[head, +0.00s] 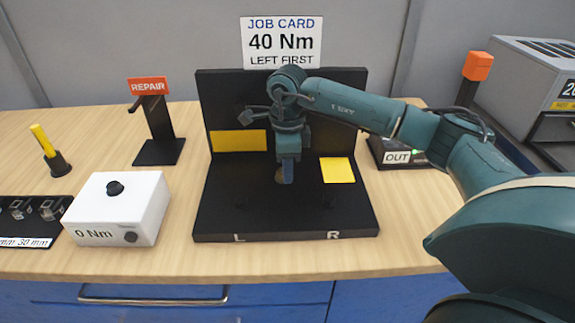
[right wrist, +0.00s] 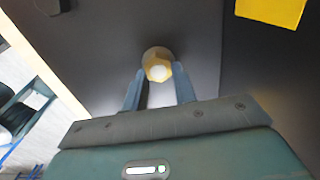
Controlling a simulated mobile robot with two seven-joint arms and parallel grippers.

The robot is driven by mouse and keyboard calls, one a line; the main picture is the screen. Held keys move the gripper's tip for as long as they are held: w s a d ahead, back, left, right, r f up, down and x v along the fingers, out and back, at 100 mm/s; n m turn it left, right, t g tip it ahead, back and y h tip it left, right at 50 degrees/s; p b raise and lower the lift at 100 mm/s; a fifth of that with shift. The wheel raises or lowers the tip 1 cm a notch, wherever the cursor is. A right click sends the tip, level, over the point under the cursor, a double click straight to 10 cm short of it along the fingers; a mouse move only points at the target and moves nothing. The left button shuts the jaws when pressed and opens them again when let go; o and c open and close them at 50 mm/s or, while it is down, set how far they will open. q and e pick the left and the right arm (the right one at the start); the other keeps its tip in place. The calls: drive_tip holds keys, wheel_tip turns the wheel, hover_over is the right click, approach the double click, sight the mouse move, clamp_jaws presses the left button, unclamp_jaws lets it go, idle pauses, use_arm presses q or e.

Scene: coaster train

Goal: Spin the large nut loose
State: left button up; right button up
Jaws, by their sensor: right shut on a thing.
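The large nut (right wrist: 157,66) is a brass-coloured hexagon with a pale round end, in the upper middle of the right wrist view. My right gripper (right wrist: 158,75) has its two blue-grey fingers on either side of the nut, shut on it. In the head view my right gripper (head: 287,178) points down over the middle of the black fixture (head: 285,222). The nut is mostly hidden there behind the fingers. My left gripper is not in view.
The fixture has L and R marks and yellow patches (head: 238,141). A white 0 Nm box (head: 118,205), a REPAIR stand (head: 158,140) and a yellow-handled tool (head: 43,143) stand to the left. An OUT tray (head: 397,157) and a grey machine (head: 520,75) are to the right.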

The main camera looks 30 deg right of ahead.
drive_tip(key=shift+c, duration=1.1)
